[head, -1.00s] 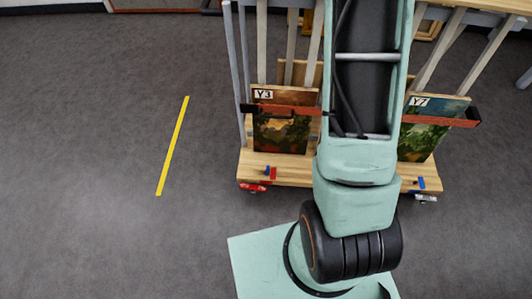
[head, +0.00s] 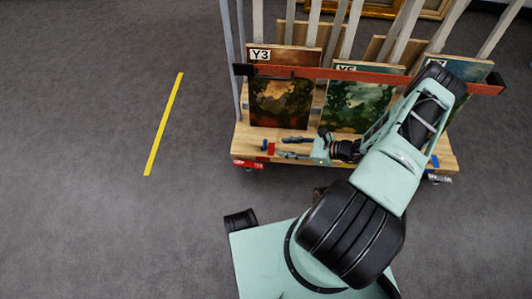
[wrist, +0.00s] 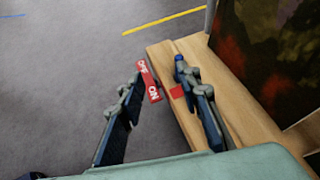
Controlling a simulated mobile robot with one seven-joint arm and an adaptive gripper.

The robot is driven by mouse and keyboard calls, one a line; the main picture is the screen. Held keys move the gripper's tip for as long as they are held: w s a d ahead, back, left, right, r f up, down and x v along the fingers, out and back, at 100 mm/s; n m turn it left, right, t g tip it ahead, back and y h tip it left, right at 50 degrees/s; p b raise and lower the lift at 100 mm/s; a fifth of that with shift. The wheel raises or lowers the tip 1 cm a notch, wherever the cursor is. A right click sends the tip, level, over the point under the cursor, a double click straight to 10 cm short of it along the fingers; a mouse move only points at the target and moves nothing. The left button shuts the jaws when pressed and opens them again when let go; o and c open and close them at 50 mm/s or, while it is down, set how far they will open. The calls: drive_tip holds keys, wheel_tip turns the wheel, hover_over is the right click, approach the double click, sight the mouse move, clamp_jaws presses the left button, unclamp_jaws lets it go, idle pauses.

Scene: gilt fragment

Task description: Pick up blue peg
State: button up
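The blue peg (head: 264,145) is small and sits on the wooden base at the front left of the rack, beside a red patch. In the wrist view a bit of blue (wrist: 180,60), probably the peg, shows just past the tip of the right finger, which partly hides it. My gripper (head: 281,147) is open and empty, low over the base, pointing left toward the peg. Its fingertips are to the right of the peg. In the wrist view my gripper (wrist: 158,75) has its fingers wide apart, over the base's edge. I cannot tell whether a finger touches the peg.
The wooden base (head: 300,132) carries upright paintings, with the Y3 painting (head: 280,103) close behind my gripper. A red bar (head: 350,76) crosses in front of them. A red OFF/ON lever (wrist: 149,80) juts from the base's edge. Open floor with a yellow strip (head: 164,122) lies left.

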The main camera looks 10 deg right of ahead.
sight(265, 142)
drive_tip(key=w+a+f+m, duration=0.1)
drive_tip(key=w+a+f+m+t+b, duration=0.1)
drive_tip(key=w+f, duration=0.1)
drive_tip(key=w+a+f+m+t+b, duration=0.1)
drive_tip(key=f, duration=0.1)
drive_tip(key=shift+w+f+h, duration=0.15)
drive_tip(key=shift+w+h, duration=0.2)
drive_tip(key=shift+h, duration=0.05)
drive_tip(key=b+x, duration=0.2)
drive_tip(key=x, duration=0.3)
drive_tip(key=shift+w+a+b, duration=0.1)
drive_tip(key=shift+w+b, duration=0.25)
clamp_jaws()
